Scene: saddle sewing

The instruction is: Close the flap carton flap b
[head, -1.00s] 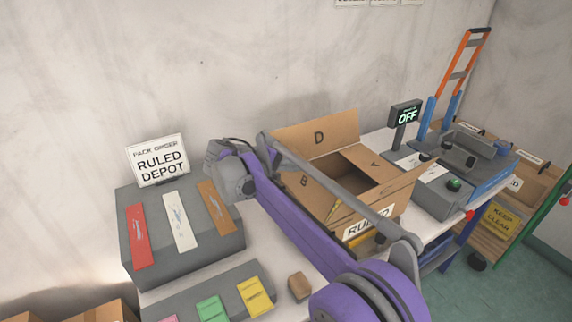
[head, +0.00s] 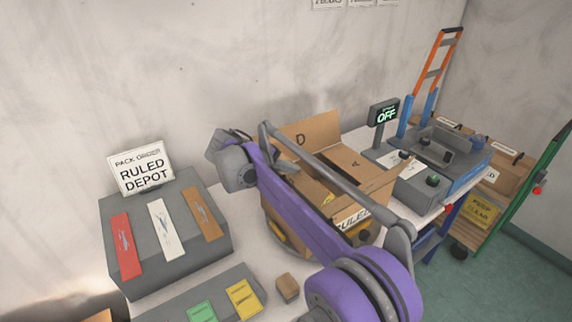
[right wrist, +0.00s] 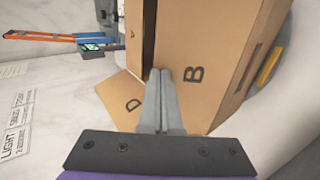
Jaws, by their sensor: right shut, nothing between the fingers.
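The open-topped cardboard carton (head: 372,200) stands on the table, partly hidden behind my right arm. Flap D (head: 318,132) stands up at its back, and flap A (head: 355,163) lies folded inward over the opening. In the right wrist view, flap B (right wrist: 205,60) reaches over the top, with a narrow dark gap along its inner edge. Flap D (right wrist: 130,105) is beside it there. My right gripper (right wrist: 165,75) is shut and empty, its fingertips at flap B near that gap; I cannot tell whether they touch. My left gripper is out of view.
A grey block with red, white and brown strips (head: 215,245) stands left of the carton, under a RULED DEPOT sign (head: 143,168). A small brown block (head: 287,288) lies in front. A machine with an OFF display (head: 385,112) stands to the right.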

